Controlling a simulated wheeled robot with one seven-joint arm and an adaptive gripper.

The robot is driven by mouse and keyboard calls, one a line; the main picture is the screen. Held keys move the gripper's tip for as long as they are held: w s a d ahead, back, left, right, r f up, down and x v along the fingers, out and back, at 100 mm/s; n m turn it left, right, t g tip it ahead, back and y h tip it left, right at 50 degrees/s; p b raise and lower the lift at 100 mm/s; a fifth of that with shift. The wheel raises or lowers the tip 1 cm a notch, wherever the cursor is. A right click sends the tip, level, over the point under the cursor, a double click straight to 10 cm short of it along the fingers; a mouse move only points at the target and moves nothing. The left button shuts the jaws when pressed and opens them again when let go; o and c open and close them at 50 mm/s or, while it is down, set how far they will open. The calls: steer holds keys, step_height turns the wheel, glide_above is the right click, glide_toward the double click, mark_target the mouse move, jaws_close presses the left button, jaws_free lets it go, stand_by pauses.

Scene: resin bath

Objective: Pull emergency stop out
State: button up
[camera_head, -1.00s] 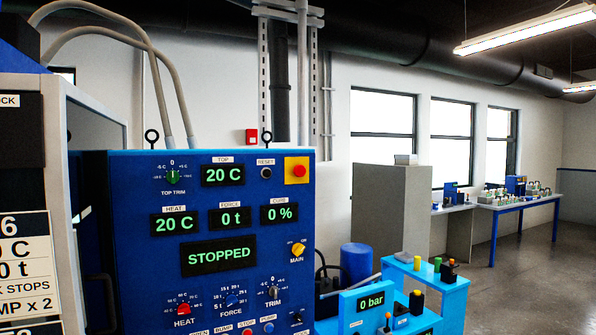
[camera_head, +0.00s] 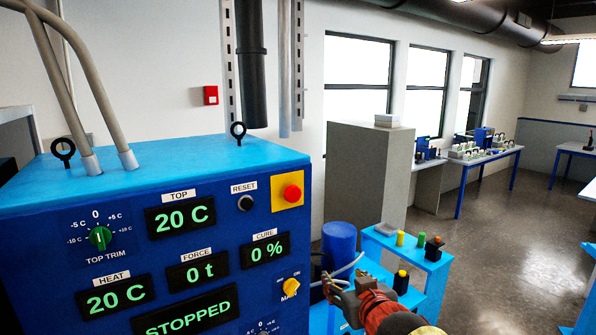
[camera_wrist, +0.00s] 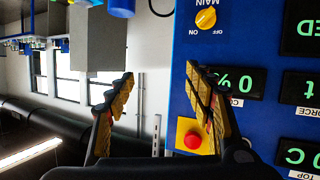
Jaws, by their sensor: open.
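The emergency stop is a red mushroom button (camera_head: 292,193) on a yellow plate at the upper right of the blue control panel (camera_head: 120,270). It also shows in the wrist view (camera_wrist: 193,140), just beside the right finger and partly close to it. My gripper (camera_head: 335,287) is in the head view low and to the right of the panel, apart from the button. In the wrist view my gripper (camera_wrist: 160,95) is open and empty, with one finger before the panel and the other before the room.
The panel carries a yellow main switch (camera_head: 290,287), a black reset button (camera_head: 245,203) and displays reading STOPPED and 20 C. A light-blue stand (camera_head: 410,250) with bottles and a blue drum (camera_head: 339,240) are behind my gripper. Open floor is at the right.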

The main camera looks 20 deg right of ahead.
steer(key=w+a+r+n+t+y+p, duration=0.25)
steer(key=w+r+p, duration=0.35)
steer(key=r, duration=0.4)
steer(key=n+y+p, duration=0.1)
steer(key=y+p, duration=0.4)
steer(key=p, duration=0.1)
glide_toward(295, 195)
steer(key=w, duration=0.1)
steer(key=shift+t+h, duration=0.25)
steer(key=shift+a+f+p+x, duration=0.1)
steer(key=shift+a+p+x, duration=0.15)
steer(key=shift+x, duration=1.6)
steer(key=shift+a+f+p+x, duration=0.15)
steer(key=shift+p+x, duration=0.15)
steer(key=shift+x, duration=1.6)
steer(key=shift+s, duration=0.15)
jaws_close()
